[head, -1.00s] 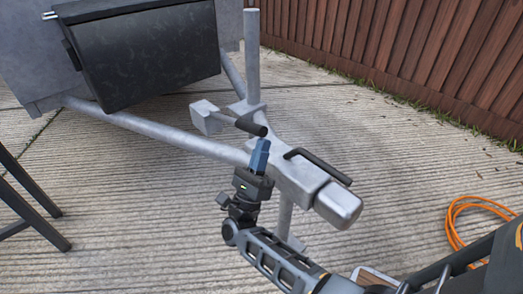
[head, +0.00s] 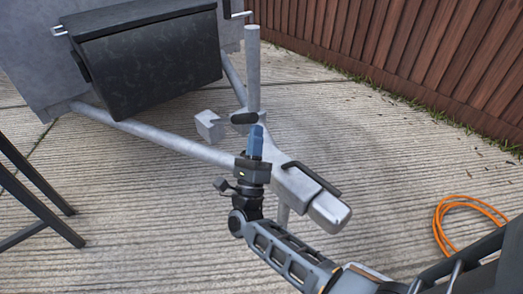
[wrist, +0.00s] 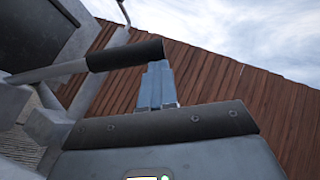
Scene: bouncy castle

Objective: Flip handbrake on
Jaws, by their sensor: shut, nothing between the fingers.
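The handbrake is a metal lever with a black grip (head: 244,118) on the trailer's grey drawbar frame (head: 160,138). In the wrist view, the black grip (wrist: 125,54) crosses the upper middle, its metal rod (wrist: 50,70) running to the left. My gripper (head: 256,132) is shut and empty, its blue fingers pointing up. In the wrist view the closed fingers (wrist: 158,68) meet the underside of the grip near its free end. They look to be touching it, though the exact contact is hard to see. The grip is not between the fingers.
A second black handle (head: 312,178) sits on the coupling head, right of my gripper. A dark box (head: 145,60) and a vertical post (head: 253,70) stand behind. An orange hose (head: 445,225) lies at right, a black-legged stand (head: 35,205) at left. A wooden fence (head: 400,55) closes the back.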

